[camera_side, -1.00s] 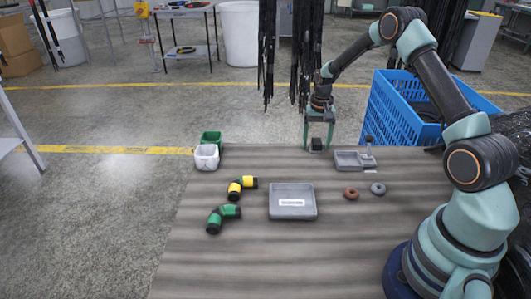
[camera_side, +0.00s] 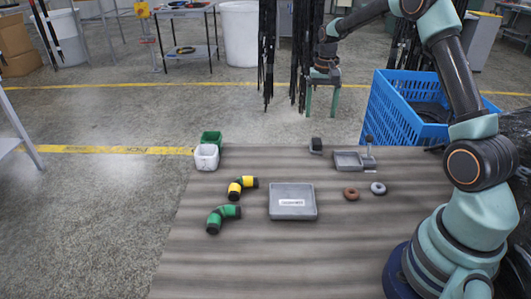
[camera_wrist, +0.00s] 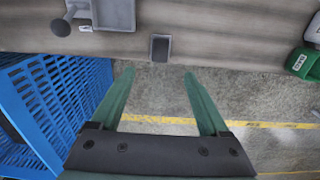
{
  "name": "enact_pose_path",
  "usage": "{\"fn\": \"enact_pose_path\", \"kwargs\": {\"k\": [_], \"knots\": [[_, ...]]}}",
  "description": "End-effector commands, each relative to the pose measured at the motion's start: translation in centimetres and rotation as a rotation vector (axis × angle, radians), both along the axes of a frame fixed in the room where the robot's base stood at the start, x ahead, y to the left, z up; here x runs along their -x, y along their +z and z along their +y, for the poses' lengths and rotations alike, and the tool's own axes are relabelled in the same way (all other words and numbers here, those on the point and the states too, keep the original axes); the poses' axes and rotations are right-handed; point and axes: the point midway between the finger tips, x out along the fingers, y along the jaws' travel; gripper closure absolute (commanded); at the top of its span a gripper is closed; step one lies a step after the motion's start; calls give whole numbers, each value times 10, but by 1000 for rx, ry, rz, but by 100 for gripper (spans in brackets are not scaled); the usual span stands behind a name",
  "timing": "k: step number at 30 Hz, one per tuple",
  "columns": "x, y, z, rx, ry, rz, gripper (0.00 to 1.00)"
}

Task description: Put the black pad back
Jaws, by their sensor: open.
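The black pad (camera_side: 316,145) is a small dark block with a grey edge. It sits on the table near the far edge, left of a small grey tray (camera_side: 348,160) and apart from it. In the wrist view the pad (camera_wrist: 160,48) lies at the table edge, just beyond my fingertips. My gripper (camera_side: 321,114) is open and empty, raised above the pad and clear of it. In the wrist view its two green fingers (camera_wrist: 158,72) stand wide apart with only floor between them.
A knobbed post (camera_side: 369,153) stands right of the small tray. Two rings (camera_side: 351,194), a grey box (camera_side: 292,201), pipe elbows (camera_side: 242,186) and green and white cups (camera_side: 207,156) are on the table. A blue crate (camera_side: 400,110) and hanging black hoses (camera_side: 268,50) are behind.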

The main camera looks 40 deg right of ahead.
Motion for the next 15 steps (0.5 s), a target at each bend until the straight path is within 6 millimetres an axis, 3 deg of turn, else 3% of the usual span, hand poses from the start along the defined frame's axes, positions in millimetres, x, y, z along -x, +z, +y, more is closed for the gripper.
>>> {"fn": "enact_pose_path", "kwargs": {"k": [7, 15], "knots": [[3, 33, 20, 17, 59, -37, 21], [34, 100, 90, 70, 270, -158, 21]]}}
